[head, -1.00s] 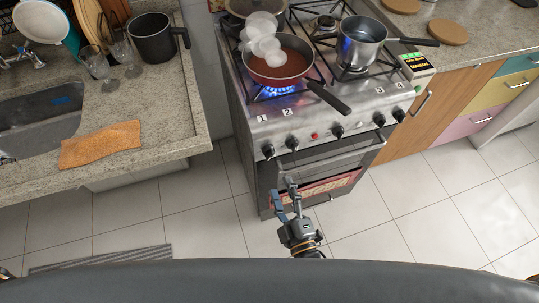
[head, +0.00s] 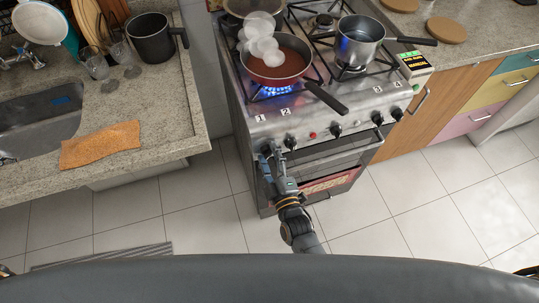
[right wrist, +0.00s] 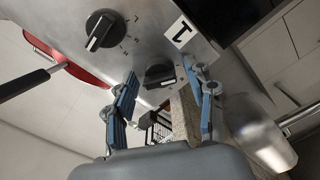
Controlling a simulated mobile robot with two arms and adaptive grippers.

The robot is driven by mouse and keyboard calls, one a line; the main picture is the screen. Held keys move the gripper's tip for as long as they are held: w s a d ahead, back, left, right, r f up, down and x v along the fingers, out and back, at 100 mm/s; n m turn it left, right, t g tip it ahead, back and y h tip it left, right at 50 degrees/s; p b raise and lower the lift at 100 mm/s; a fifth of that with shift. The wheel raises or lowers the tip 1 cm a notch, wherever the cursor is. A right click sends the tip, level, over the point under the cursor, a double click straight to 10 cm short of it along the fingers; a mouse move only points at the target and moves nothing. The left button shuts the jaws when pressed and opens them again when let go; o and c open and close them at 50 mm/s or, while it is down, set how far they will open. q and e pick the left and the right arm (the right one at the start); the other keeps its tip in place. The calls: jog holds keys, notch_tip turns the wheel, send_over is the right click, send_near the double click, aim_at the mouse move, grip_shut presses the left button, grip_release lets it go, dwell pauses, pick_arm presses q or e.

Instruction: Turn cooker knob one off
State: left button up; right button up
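The steel stove (head: 310,120) has a row of black knobs on its front. Knob one (right wrist: 160,75), by the printed label 1 (right wrist: 181,32), shows in the right wrist view between the two blue-padded fingers of my right gripper. The fingers are apart on either side of it; I cannot tell whether they touch it. In the head view my right gripper (head: 270,153) reaches up to the stove's left front and covers much of that knob. Knob two (head: 291,143) is just to its right. A blue flame (head: 272,90) burns under the red pan (head: 275,65). My left gripper is not in view.
A steel pot (head: 360,42) stands on the right burner. The oven handle (head: 340,152) runs below the knobs. The pan's black handle (head: 327,97) reaches over the stove front. A counter with a sink (head: 45,115) and an orange cloth (head: 100,145) is at left.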

jog(key=c, duration=0.9)
jog(key=shift+c, duration=0.2)
